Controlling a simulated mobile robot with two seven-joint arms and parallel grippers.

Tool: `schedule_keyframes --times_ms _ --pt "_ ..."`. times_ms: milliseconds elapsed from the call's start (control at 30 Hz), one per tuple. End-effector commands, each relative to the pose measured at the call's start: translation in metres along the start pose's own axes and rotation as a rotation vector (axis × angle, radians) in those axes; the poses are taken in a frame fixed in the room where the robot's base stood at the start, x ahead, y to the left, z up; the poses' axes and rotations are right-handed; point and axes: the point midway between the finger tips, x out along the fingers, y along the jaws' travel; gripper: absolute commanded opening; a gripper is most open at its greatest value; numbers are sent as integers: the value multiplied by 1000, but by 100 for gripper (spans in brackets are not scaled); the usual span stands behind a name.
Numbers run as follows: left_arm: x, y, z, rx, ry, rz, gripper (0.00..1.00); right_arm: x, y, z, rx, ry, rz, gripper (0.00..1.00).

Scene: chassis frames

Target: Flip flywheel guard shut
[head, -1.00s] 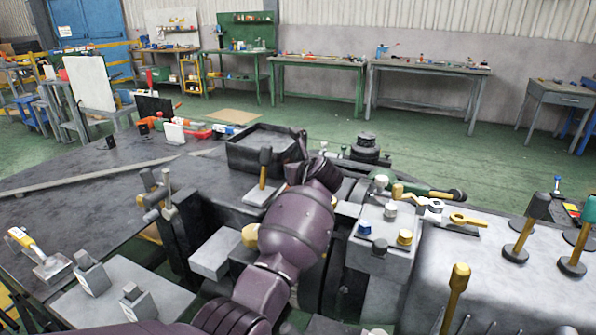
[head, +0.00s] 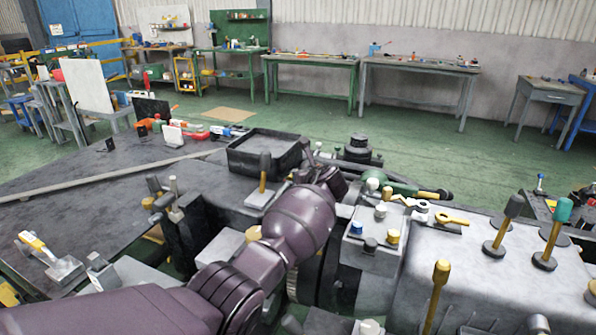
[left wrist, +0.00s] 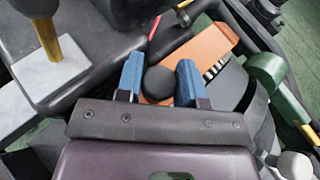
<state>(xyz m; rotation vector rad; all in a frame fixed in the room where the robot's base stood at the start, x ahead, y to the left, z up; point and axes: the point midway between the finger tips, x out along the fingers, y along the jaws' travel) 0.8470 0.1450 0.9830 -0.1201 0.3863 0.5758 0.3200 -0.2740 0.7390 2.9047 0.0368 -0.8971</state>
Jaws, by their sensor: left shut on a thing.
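My left gripper (left wrist: 159,78) is shut on a round black knob (left wrist: 160,83), which sits between its two blue fingers in the left wrist view. An orange plate (left wrist: 212,50) with a slotted dark strip lies just beyond and beside the knob. It may be the flywheel guard; I cannot tell whether the knob is fixed to it. In the head view my purple left arm reaches to the middle of the machine, and its wrist hides the fingers and the knob. A dark wheel rim (head: 331,262) shows partly beside the arm. My right gripper is not in view.
A black tray (head: 235,160) stands close beyond the wrist. Several upright levers (head: 555,232) stand on the grey housing at right.

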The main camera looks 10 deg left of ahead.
Motion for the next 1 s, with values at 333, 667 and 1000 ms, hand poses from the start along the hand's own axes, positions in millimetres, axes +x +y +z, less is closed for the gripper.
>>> schedule_keyframes --times_ms 333,667,1000 --pt "-21 -20 2 -6 -19 -1 0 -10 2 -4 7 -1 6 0" --pt "-22 -22 -2 -6 -15 -2 36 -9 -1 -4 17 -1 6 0" --pt "-20 -18 -6 -3 -9 5 61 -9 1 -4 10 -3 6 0"
